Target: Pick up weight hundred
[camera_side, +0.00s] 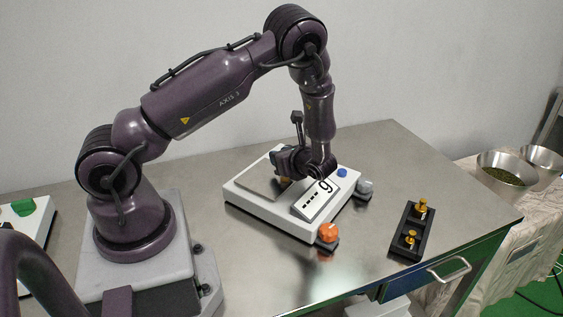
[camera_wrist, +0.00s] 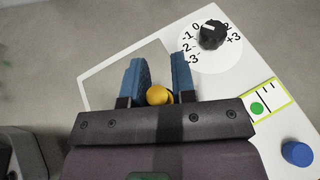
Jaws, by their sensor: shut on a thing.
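My gripper (camera_wrist: 160,78) has two blue fingers and is shut on a brass weight (camera_wrist: 158,95), whose round golden knob shows between them. In the side view my gripper (camera_side: 288,166) is low over the scale's plate (camera_side: 258,183), and a bit of the brass weight (camera_side: 286,181) shows beneath it. I cannot tell whether the weight touches the plate. No marking on it can be read. The white scale (camera_side: 265,214) has a display (camera_side: 314,201) with dashes and a "g".
A black holder (camera_side: 402,254) with two brass weights stands right of the scale. An orange knob (camera_side: 328,232) and a blue button (camera_side: 342,173) are on the scale. The wrist view shows a black dial (camera_wrist: 212,34). Bowls (camera_side: 503,172) stand beyond the table's right edge.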

